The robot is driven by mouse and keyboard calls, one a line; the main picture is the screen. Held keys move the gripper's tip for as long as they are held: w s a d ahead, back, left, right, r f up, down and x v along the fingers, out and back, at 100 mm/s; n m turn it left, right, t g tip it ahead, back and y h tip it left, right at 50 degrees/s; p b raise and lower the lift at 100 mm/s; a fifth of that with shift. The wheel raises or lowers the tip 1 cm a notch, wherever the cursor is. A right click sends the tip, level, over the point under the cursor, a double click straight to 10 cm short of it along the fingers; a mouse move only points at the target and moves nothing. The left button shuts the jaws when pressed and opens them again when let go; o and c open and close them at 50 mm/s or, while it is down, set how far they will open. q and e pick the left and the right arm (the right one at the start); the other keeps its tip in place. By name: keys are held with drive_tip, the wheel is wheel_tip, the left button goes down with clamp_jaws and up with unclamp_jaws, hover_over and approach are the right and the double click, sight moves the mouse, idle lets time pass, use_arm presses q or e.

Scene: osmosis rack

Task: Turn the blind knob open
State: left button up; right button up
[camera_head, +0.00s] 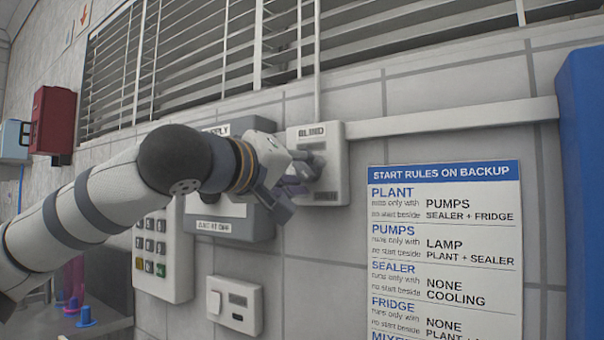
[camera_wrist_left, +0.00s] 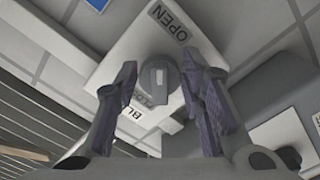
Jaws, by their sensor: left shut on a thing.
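The white blind control box (camera_head: 332,188), labelled "BLIND", is on the tiled wall below the window in the head view. In the left wrist view, the box (camera_wrist_left: 126,53) carries an "OPEN" label near its upper edge. The grey blind knob (camera_wrist_left: 158,90) sits on the box with a lighter mark on its face. My left gripper (camera_head: 298,178) is at the box and hides most of the knob in the head view. My right gripper is not in view.
A grey box (camera_head: 228,227) and a keypad (camera_head: 151,247) are close to the left of the blind box. A small switch plate (camera_head: 236,305) is below. A rules sign (camera_head: 446,250) and a blue cabinet (camera_head: 585,180) are to the right. Slatted blinds (camera_head: 200,55) are above.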

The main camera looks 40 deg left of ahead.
use_arm(q)
drive_tip(key=o, duration=1.1)
drive_tip(key=s, duration=0.4)
drive_tip(key=s+d, duration=0.1)
drive_tip(key=s, duration=0.7)
drive_tip(key=shift+d, duration=0.15)
